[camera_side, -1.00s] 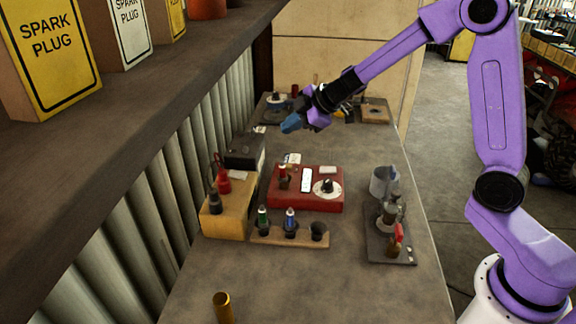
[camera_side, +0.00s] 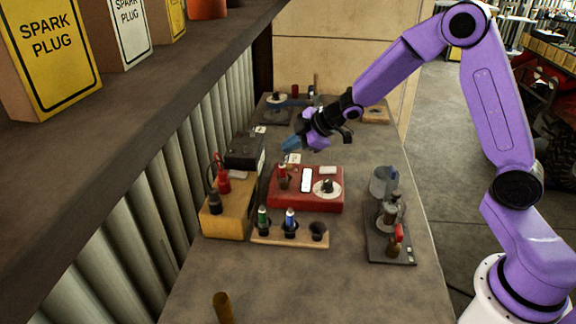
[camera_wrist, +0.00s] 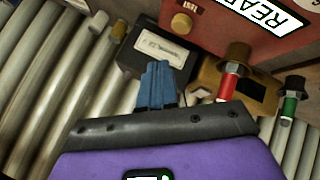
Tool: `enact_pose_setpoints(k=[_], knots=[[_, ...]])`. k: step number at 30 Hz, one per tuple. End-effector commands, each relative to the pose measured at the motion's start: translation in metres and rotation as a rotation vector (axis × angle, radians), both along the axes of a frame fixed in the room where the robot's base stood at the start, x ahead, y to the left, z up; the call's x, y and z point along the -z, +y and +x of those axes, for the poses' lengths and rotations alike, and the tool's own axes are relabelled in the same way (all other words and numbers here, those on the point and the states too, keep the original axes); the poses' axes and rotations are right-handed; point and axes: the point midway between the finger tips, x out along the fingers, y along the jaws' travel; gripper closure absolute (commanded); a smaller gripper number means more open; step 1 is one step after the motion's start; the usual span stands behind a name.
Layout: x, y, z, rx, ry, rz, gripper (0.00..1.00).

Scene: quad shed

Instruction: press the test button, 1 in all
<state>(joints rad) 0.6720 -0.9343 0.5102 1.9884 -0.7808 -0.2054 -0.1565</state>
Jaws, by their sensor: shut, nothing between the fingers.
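The red tester box (camera_side: 330,205) sits mid-bench in the side view, with a white display, a dial and a red plug on top. I cannot make out this button in the side view. My gripper (camera_side: 290,145) is shut and empty, above and beyond the far left part of the red box, apart from it. Its blue fingers (camera_wrist: 158,84) show in the wrist view, below the button in the picture.
A black box (camera_side: 244,152) and a yellow box (camera_side: 228,222) stand left of the tester. A plug rack (camera_side: 262,239) is in front, and a dark plate (camera_side: 376,250) with fittings is at right. The ribbed wall (camera_side: 160,235) borders the bench's left side. The front bench is mostly clear.

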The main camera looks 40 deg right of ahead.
Motion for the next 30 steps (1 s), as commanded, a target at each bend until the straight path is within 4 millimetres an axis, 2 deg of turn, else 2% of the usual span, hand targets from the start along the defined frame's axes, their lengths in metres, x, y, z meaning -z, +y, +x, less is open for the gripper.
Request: enact_pose_setpoints(k=[3,9,30], knots=[[0.012,0.001,0.0,-0.002,0.004,0.003,1.0],[0.023,0.0,0.0,-0.002,0.001,0.001,1.0],[0.026,0.0,0.0,-0.001,0.001,-0.001,1.0]])
